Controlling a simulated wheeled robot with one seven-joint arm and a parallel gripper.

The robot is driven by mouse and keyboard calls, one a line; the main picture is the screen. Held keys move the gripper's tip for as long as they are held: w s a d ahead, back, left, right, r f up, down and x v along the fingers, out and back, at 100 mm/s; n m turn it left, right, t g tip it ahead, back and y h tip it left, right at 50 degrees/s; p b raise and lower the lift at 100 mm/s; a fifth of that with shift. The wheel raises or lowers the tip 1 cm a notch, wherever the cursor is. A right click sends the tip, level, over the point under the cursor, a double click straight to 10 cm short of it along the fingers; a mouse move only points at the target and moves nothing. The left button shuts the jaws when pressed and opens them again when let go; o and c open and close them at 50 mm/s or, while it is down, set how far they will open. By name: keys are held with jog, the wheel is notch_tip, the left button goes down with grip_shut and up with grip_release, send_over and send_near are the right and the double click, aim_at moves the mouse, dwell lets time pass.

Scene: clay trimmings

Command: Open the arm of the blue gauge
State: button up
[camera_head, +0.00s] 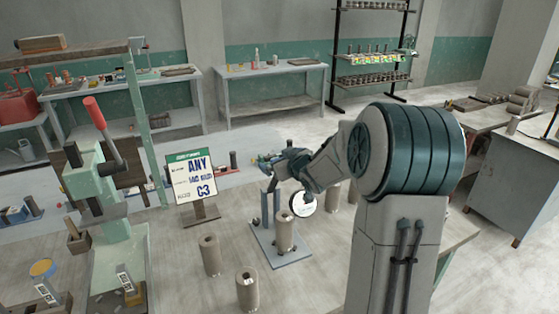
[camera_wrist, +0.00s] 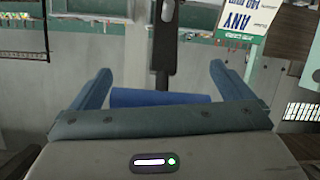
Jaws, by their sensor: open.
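The blue gauge (camera_head: 264,213) stands on a flat blue base plate (camera_head: 291,256) on the table. A round white dial (camera_head: 303,204) shows beside its uprights. A clay-coloured cylinder with a hole in its top (camera_head: 285,235) stands on the plate. My gripper (camera_head: 268,160) is above the gauge's uprights, partly hidden by my wrist in the head view. In the wrist view my gripper (camera_wrist: 160,70) is open, with its fingers wide apart. A blue bar (camera_wrist: 160,98) lies crosswise between them, likely part of the gauge; I cannot tell whether it touches them.
Several similar cylinders stand nearby, two in front (camera_head: 211,256) (camera_head: 248,289). A sign (camera_head: 191,177) stands left of the gauge. A green press with a red handle (camera_head: 97,113) stands further left. My arm hides table space to the right.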

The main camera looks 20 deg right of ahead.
jog(key=v, duration=1.2)
jog(key=shift+f, duration=0.25)
